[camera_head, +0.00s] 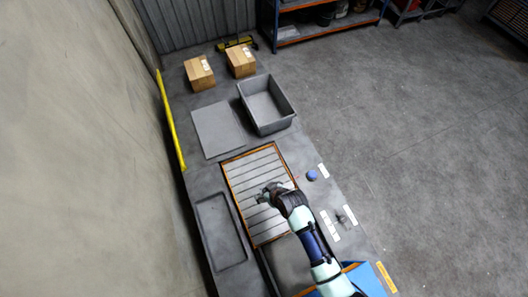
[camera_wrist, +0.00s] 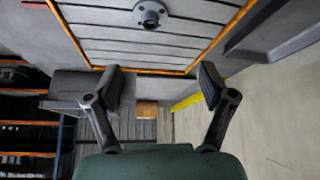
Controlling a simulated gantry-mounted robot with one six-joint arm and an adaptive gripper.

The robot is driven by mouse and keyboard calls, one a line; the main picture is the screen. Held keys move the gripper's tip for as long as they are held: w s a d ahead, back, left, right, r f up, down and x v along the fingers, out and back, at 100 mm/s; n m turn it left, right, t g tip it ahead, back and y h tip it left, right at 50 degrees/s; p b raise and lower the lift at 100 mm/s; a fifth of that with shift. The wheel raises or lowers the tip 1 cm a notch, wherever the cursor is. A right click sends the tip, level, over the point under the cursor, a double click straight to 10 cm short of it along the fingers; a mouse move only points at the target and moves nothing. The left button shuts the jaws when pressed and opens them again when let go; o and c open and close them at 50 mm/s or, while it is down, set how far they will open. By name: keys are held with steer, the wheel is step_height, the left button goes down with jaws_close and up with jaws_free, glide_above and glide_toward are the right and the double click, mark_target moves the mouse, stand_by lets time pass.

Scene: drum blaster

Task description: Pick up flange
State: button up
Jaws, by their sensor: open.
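The flange (camera_wrist: 150,14) is a grey round metal piece with a central hub and holes around its rim. In the wrist view it lies on the slatted panel (camera_wrist: 110,45) near the top edge, beyond my fingertips and apart from them. My gripper (camera_wrist: 158,85) is open, with its two fingers spread wide and nothing between them. In the head view my gripper (camera_head: 268,193) is over the slatted panel (camera_head: 248,168); I cannot make out the flange clearly there.
The panel has an orange frame. A grey bin (camera_head: 288,108), a flat grey plate (camera_head: 218,128) and two cardboard boxes (camera_head: 199,73) stand farther back. A recessed tray (camera_head: 220,235) is on the left. A blue round object (camera_head: 311,175) and a small dark part (camera_head: 341,218) lie right.

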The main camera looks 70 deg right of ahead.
mark_target(265, 190)
steer(key=shift+s+d+f+m, duration=0.15)
steer(key=shift+s+f+m, duration=0.15)
steer(key=shift+s+f, duration=0.75)
steer(key=shift+w+x, duration=0.2)
steer(key=shift+x, duration=1.25)
steer(key=b+x, duration=0.1)
steer(key=x, duration=0.4)
steer(key=c, duration=1.4)
step_height(265, 190, up, 20)
steer(key=p, duration=0.2)
steer(key=shift+p, duration=0.35)
steer(key=shift+c, duration=0.2)
